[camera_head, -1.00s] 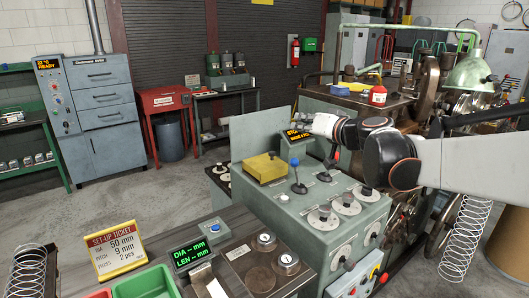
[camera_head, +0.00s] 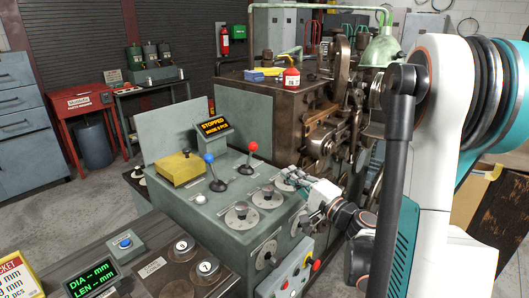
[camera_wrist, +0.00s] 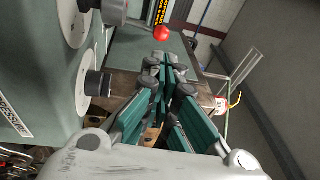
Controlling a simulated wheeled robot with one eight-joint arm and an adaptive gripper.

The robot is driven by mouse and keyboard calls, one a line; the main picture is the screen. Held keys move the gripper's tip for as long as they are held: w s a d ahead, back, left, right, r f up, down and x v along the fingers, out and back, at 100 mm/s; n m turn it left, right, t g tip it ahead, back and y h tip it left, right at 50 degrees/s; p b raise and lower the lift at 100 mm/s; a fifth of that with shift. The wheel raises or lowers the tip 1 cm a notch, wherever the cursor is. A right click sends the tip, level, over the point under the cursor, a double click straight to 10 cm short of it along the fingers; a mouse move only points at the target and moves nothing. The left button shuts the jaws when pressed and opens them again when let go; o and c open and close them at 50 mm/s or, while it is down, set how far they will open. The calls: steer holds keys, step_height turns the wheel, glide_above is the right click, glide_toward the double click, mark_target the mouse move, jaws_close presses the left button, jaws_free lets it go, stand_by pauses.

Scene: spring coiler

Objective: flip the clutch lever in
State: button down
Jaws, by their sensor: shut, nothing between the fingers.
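Two levers stand on the sloped top of the green console (camera_head: 232,161): a blue-balled lever (camera_head: 212,172) and, to its right, a red-balled lever (camera_head: 249,159) tilted up and right. No readable label shows which is the clutch lever. My gripper (camera_head: 287,178) is beside the console's right end, right of and nearer than the red-balled lever, apart from it. In the wrist view my gripper (camera_wrist: 166,70) has its fingers together with nothing held. A red ball (camera_wrist: 162,33) shows just beyond the fingertips there; its shaft is hard to make out.
Round dials (camera_head: 242,214) line the console top close to my gripper. A display (camera_head: 214,127) reads STOPPED behind the levers. A yellow box (camera_head: 180,169) sits left of them. A front panel (camera_head: 290,280) carries buttons and a red knob. Machinery (camera_head: 330,130) stands behind.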

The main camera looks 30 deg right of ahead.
steer(key=shift+s+d+f+m, duration=0.15)
steer(key=shift+s+d+m, duration=0.15)
steer(key=shift+s, duration=0.15)
steer(key=shift+w+a+r+p, duration=0.2)
steer(key=shift+w+p, duration=0.15)
steer(key=shift+w, duration=0.2)
steer(key=x, duration=1.3)
